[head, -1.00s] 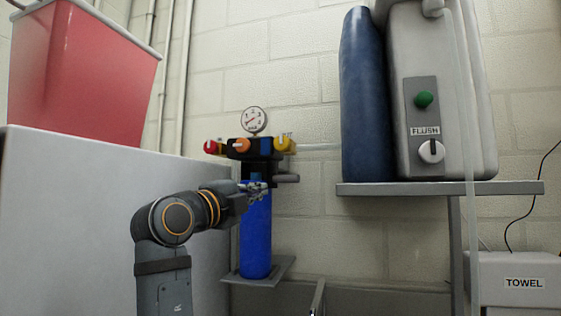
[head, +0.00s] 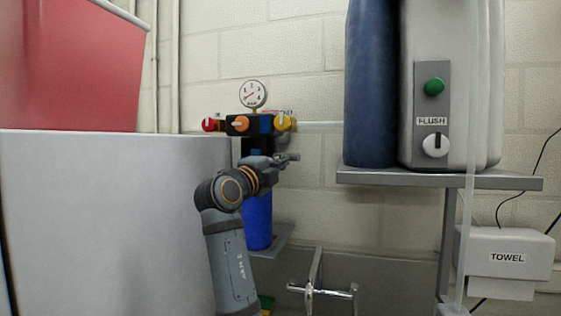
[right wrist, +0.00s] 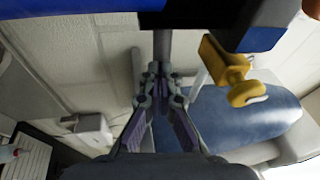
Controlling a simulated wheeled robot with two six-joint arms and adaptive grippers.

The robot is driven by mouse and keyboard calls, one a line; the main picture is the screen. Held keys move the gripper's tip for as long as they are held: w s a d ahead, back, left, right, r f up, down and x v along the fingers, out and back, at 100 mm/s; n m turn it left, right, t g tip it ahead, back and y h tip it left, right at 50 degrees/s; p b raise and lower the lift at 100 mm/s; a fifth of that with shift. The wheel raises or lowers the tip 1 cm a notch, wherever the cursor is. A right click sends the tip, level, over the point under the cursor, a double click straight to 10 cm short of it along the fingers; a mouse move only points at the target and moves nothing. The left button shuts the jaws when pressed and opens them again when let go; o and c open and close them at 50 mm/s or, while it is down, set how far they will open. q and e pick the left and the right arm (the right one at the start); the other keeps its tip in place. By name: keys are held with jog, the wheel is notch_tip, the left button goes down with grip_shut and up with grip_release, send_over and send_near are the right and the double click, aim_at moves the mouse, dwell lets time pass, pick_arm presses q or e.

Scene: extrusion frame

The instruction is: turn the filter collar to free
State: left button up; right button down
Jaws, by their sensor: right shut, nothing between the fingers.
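The blue filter housing (head: 257,222) stands upright under a dark valve head (head: 262,125) in the head view. The collar between them is mostly hidden behind my right arm. My right gripper (head: 287,158) is at the collar's right side, with its fingers together and pointing right. In the right wrist view the shut fingertips (right wrist: 157,75) are at the lower end of a grey bar (right wrist: 163,46) that comes from the dark filter parts. I cannot tell whether they touch it. My left gripper is not in view.
Red (head: 209,124), orange (head: 238,123) and yellow (head: 283,122) valve knobs and a gauge (head: 253,94) are just above. A grey shelf (head: 440,180) with a blue tank (head: 371,90) is to the right. A white cabinet (head: 110,220) is at left; a tap (head: 312,290) is below.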

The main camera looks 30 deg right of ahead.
aim_at(295, 160)
jog(key=shift+d, duration=0.1)
jog(key=d+n+t+y+b, duration=0.1)
jog(key=d+t+b, duration=0.1)
jog(key=d+n+t+y+b, duration=0.1)
jog(key=t+b, duration=0.1)
jog(key=shift+w+d+f+n+y, duration=0.1)
jog(key=shift+w+d+n+y, duration=0.2)
jog(key=shift+w+d+y, duration=0.1)
jog(key=shift+f+b+x, duration=0.2)
jog(key=shift+b+x, duration=0.25)
jog(key=shift+x, duration=0.8)
jog(key=shift+d+r, duration=0.1)
